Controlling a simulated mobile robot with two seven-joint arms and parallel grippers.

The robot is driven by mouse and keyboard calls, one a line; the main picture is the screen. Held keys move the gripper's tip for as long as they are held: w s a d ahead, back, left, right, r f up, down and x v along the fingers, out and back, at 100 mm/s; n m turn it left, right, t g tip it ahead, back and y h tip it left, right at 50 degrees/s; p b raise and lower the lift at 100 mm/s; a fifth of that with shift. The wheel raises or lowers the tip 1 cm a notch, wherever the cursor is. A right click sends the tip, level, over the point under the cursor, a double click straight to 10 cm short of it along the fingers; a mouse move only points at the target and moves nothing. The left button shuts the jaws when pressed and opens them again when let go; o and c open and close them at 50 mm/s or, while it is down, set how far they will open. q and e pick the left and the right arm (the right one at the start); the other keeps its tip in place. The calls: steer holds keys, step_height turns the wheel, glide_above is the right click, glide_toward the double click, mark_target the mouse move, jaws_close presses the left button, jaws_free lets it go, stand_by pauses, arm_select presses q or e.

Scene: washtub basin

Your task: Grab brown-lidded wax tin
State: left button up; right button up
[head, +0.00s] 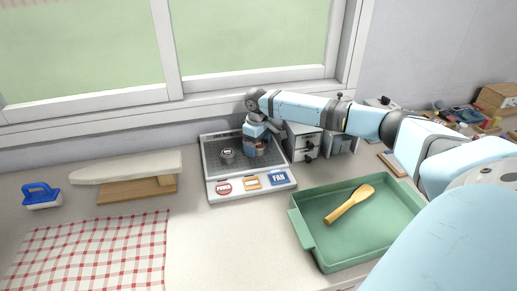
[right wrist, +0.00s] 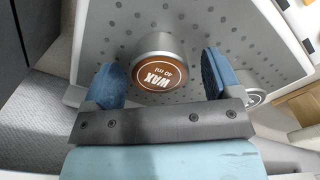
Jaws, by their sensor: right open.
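The wax tin with a round brown lid marked WAX (right wrist: 160,72) stands on the perforated grey tray in the right wrist view. In the head view the tin (head: 261,147) is partly hidden by my right gripper (head: 257,146). In the right wrist view my right gripper (right wrist: 165,78) is open, its blue fingers on either side of the tin, with a gap visible at each finger. A second tin (head: 228,156) stands on the tray to the left. My left gripper is not in view.
The tray (head: 216,190) has labels along its front edge. Small grey drawers (head: 304,146) stand close to its right. A green pan (head: 308,242) with a wooden spatula (head: 350,204) lies front right. A small ironing board (head: 125,168) and checkered cloth (head: 95,250) are at left.

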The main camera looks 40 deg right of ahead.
steer(key=shift+c, duration=0.2)
steer(key=c, duration=1)
steer(key=shift+r, duration=0.1)
